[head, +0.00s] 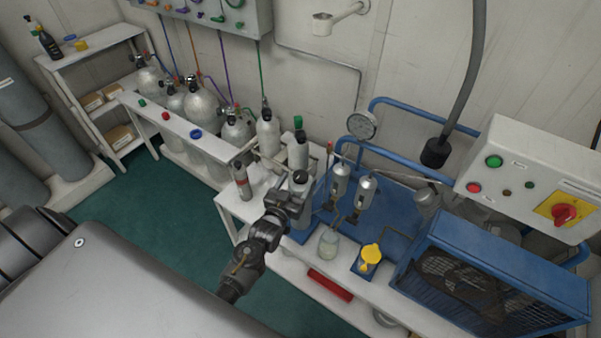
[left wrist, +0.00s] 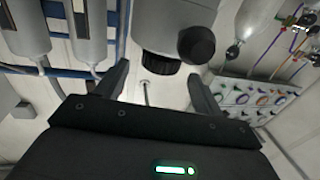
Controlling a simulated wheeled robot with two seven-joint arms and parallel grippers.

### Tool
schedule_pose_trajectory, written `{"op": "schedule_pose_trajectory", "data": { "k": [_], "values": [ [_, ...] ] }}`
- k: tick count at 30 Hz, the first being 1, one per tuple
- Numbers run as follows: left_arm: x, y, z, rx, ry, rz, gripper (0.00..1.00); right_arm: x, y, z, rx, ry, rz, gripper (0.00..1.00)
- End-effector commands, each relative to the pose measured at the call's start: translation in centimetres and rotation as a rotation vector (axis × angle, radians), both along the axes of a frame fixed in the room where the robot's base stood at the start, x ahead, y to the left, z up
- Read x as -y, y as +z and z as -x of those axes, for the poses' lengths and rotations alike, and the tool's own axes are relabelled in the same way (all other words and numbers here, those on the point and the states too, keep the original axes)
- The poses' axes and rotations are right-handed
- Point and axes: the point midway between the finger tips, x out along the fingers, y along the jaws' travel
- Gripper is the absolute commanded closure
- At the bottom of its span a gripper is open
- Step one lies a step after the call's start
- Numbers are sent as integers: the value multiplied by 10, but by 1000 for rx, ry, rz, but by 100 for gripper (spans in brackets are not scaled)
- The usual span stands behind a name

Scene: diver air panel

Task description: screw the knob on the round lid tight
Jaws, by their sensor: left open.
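In the left wrist view a pale cylinder with a dark band (left wrist: 160,38) fills the top middle. A round black knob (left wrist: 197,45) shows at its right side. My left gripper (left wrist: 160,90) is open, its two dark fingers apart with nothing between them. The knob is beyond the right finger and looks clear of it. How tightly the knob sits cannot be told. My right gripper is not in view.
Two small silver cylinders (head: 366,190) on a blue panel, a glass jar (head: 328,243) and a yellow piece (head: 371,254) stand to the right. A grey bottle with a red band (head: 242,182) stands to the left. The green floor (head: 150,225) is clear.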

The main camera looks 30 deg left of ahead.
Motion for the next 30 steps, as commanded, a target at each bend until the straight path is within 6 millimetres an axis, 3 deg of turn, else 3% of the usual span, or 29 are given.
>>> {"op": "schedule_pose_trajectory", "data": {
  "k": [3, 9, 20, 30],
  "values": [
    [-1, 2, -21, 0, 0, 0, 32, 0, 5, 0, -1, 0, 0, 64],
    [-1, 0, -39, 0, 0, 0, 32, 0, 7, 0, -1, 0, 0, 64],
    [-2, 0, -43, -1, -1, 0, 33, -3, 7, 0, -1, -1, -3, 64],
    [-2, 0, -43, -1, 0, 0, 76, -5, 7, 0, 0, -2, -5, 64]
  ]
}}
